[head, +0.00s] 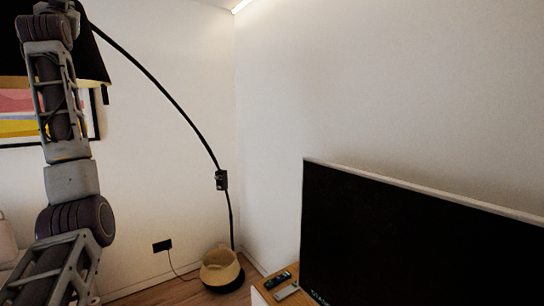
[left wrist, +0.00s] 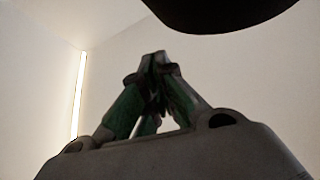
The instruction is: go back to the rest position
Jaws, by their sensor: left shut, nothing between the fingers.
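My left arm rises along the left side of the head view, in front of the lamp shade and the wall picture. Its gripper lies at or past the top edge there, so its fingers do not show clearly. In the left wrist view my left gripper (left wrist: 158,62) points upward with its green-sided fingers together at the tips. It is shut and empty. A dark rounded edge, likely the lamp shade (left wrist: 220,12), hangs above and to the right of the fingertips; a gap shows between them. My right gripper is in neither view.
An arc lamp's black pole (head: 165,92) curves from its shade (head: 92,62) down to the corner. A woven basket (head: 220,270) stands by its foot. A large black television (head: 410,240) stands at right, with remotes (head: 278,281) on the wooden cabinet (head: 262,290). A framed picture (head: 18,115) hangs at left.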

